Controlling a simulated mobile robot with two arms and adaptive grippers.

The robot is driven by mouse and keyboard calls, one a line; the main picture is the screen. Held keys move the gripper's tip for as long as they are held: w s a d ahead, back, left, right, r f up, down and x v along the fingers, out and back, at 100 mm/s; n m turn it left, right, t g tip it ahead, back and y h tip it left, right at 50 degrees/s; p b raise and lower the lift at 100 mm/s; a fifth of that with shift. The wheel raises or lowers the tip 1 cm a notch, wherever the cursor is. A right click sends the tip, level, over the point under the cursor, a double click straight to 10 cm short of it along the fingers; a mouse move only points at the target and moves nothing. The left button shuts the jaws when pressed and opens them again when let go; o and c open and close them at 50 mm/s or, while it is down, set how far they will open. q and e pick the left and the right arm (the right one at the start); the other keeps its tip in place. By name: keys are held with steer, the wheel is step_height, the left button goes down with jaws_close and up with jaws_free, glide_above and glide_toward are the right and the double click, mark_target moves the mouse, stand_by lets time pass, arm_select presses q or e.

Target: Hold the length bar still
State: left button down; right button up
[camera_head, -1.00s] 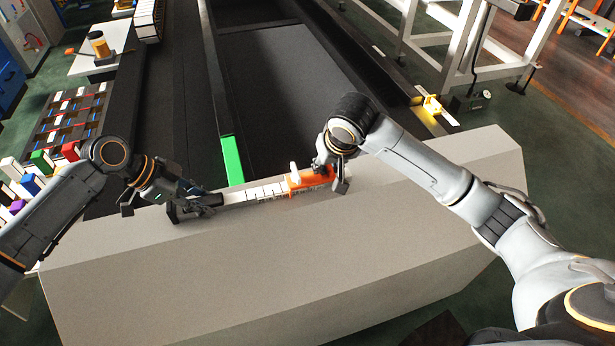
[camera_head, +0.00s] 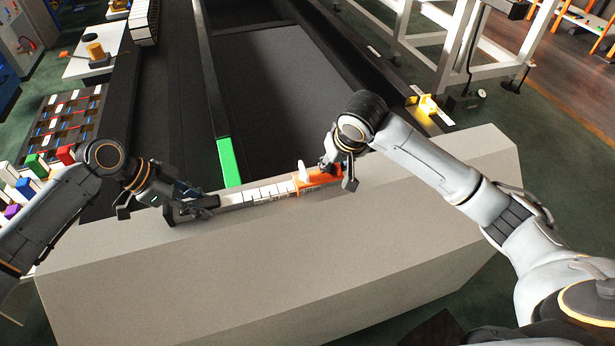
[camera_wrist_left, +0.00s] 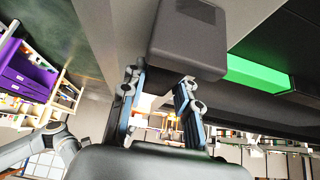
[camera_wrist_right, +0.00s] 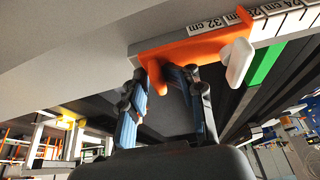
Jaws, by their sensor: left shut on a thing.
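The length bar (camera_head: 268,194) lies along the top of a long grey beam. It has a white scale, a dark block (camera_head: 178,211) at its left end and an orange slider (camera_head: 318,180) with a white knob. My left gripper (camera_head: 205,205) is shut on the bar at the dark block; the block also shows above the fingers in the left wrist view (camera_wrist_left: 188,40). My right gripper (camera_wrist_right: 160,80) is at the orange slider, its fingers apart on either side of an orange tab. Any contact with the tab is hard to tell. The scale shows 32 cm beside the slider.
The grey beam (camera_head: 270,275) fills the foreground. Behind it are a dark recessed bay and a green strip (camera_head: 228,162). A yellow fitting (camera_head: 428,104) stands at the right. Coloured boxes (camera_head: 35,165) stand at the far left.

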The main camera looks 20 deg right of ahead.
steer(key=shift+r, duration=2.45)
arm_select(q)
steer(key=shift+f, duration=0.1)
steer(key=c, duration=0.9)
jaws_free()
steer(key=v, duration=1.2)
